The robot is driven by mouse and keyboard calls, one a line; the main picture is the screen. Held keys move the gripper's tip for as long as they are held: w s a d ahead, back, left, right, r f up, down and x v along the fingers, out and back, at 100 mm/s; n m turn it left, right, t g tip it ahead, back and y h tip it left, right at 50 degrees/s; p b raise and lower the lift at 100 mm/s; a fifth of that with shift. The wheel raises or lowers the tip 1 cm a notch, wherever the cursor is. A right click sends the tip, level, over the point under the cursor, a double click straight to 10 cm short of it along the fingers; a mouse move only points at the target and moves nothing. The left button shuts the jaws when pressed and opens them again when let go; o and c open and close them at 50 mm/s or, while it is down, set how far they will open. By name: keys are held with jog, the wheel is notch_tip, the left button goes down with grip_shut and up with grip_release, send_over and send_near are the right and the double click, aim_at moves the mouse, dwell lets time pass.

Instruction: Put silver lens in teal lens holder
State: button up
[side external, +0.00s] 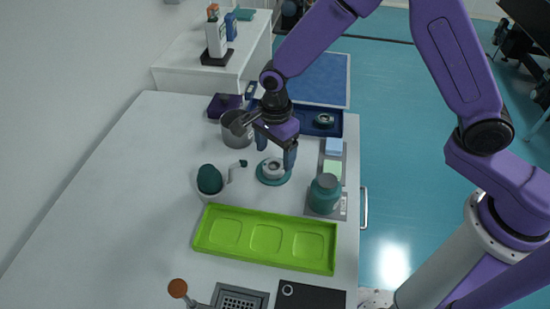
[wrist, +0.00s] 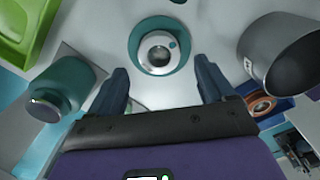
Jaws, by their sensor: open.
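A round teal holder (side external: 263,178) stands on the white table under my gripper (side external: 276,152). A pale silver ring-shaped piece (side external: 273,168) sits within its teal rim; I cannot tell whether this is the silver lens or part of the holder. In the wrist view the teal rim (wrist: 135,48) surrounds the silver piece (wrist: 147,45), which has a dark round centre. My gripper (wrist: 160,78) is open, its two fingers apart with nothing held between them. It is above the teal holder, slightly off to one side in the wrist view.
A grey metal pot (side external: 236,130) and a white cup with a dark green ball (side external: 209,179) stand left of the holder. A teal jar (side external: 325,195) stands right. A green tray (side external: 265,238) lies in front, a blue tray (side external: 336,127) behind. The left table area is clear.

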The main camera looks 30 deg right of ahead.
aim_at(278, 166)
notch_tip(278, 166, up, 9)
jog(key=shift+f, duration=0.2)
jog(key=shift+s, duration=0.1)
jog(key=s+d+r+n, duration=0.2)
jog(key=s+d+n, duration=0.7)
jog(key=s+n, duration=0.4)
jog(key=s+d+r+n, duration=0.3)
jog(key=s+d+n, duration=0.6)
jog(key=s+n, duration=0.4)
jog(key=shift+d+n, duration=0.25)
jog(key=shift+n, duration=0.95)
